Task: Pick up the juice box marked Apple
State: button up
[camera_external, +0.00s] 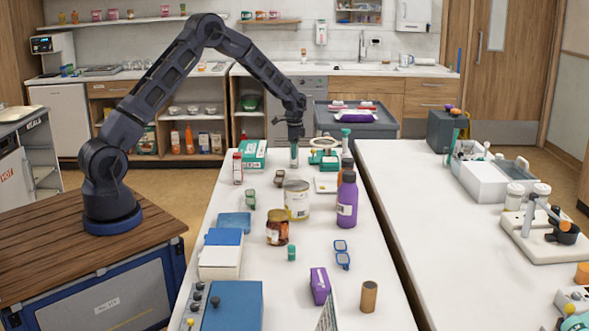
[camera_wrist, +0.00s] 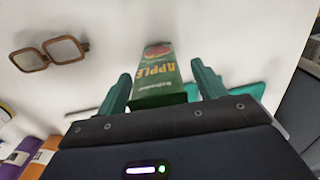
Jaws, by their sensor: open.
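The juice box marked Apple (camera_wrist: 155,76) is green with a red fruit picture and yellow lettering. In the wrist view it lies between the two green fingers of my gripper (camera_wrist: 161,82), with its near end partly hidden by the gripper body. The fingers are apart, with pale tabletop showing on both sides of the box. In the external view my gripper (camera_external: 294,150) points down over the far part of the white table; the box cannot be told apart from the fingers there.
In the wrist view, brown glasses (camera_wrist: 48,52) lie left of the box, and a teal item (camera_wrist: 246,90) is close right of the fingers. The external view shows a white tin (camera_external: 297,200), a brown jar (camera_external: 277,228) and a purple bottle (camera_external: 347,202) nearer the camera.

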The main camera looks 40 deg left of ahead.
jog(key=shift+f, duration=0.75)
jog(key=c, duration=1.2)
